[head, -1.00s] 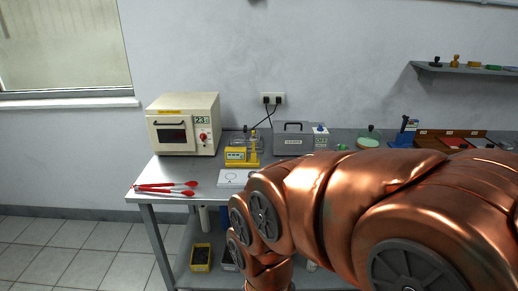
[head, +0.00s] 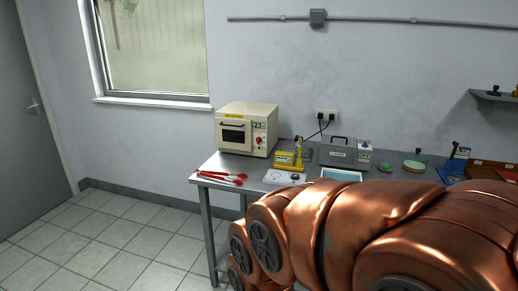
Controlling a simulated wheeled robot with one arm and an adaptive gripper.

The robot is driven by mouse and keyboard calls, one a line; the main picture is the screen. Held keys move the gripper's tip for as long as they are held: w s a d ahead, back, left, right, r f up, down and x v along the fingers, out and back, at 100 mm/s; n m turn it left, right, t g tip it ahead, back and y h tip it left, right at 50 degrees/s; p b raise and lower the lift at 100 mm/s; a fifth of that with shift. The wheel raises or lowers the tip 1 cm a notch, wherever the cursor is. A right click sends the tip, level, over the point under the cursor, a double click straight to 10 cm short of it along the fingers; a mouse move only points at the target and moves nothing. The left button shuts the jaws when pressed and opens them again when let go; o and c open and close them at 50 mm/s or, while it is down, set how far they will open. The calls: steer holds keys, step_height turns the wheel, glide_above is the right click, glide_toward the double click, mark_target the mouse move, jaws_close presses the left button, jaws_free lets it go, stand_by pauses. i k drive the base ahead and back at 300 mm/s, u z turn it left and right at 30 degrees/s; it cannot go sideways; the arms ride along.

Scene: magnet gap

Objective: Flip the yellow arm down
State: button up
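A small yellow device (head: 287,161) with a pale label on its front stands on the grey bench, right of the cream oven. My copper-coloured arm fills the lower right of the head view, in front of the bench. My gripper is not in view.
The cream oven (head: 247,129) stands at the bench's left end. Red-handled tongs (head: 219,177) lie at the front left edge. A grey case (head: 343,152) stands right of the yellow device. The tiled floor (head: 110,236) at left is clear.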

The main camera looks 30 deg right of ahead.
mark_target(299, 144)
steer(key=u, duration=0.2)
steer(key=i, duration=6.3)
steer(key=z, duration=4.85)
steer(key=i, duration=1.6)
